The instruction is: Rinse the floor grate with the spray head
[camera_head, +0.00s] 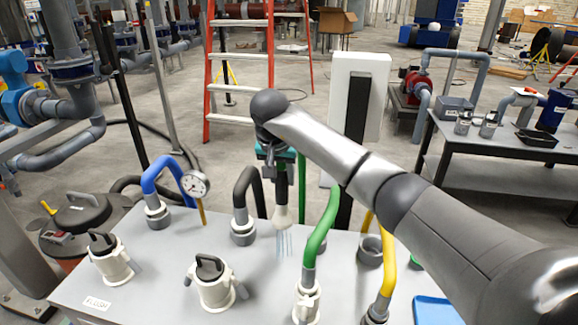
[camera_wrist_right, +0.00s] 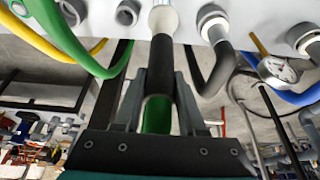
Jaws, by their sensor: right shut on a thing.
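My right gripper (camera_head: 274,165) points down over the grey bench and is shut on the spray head (camera_head: 282,215). The spray head has a dark handle and a pale, flared nozzle pointing down. Thin pale blue streams come from the nozzle towards the bench top. In the right wrist view the gripper's fingers (camera_wrist_right: 158,100) hold the dark handle, and the pale nozzle lies beyond them at the top. I cannot make out a floor grate in either view. My left gripper is not in view.
The grey bench (camera_head: 150,285) carries capped white fittings (camera_head: 212,283), a pressure gauge (camera_head: 195,184), and blue (camera_head: 165,168), black, green (camera_head: 322,228) and yellow hoses. A blue tray (camera_head: 437,311) lies at the front right. A red stepladder (camera_head: 240,60) and a white panel (camera_head: 358,85) stand behind.

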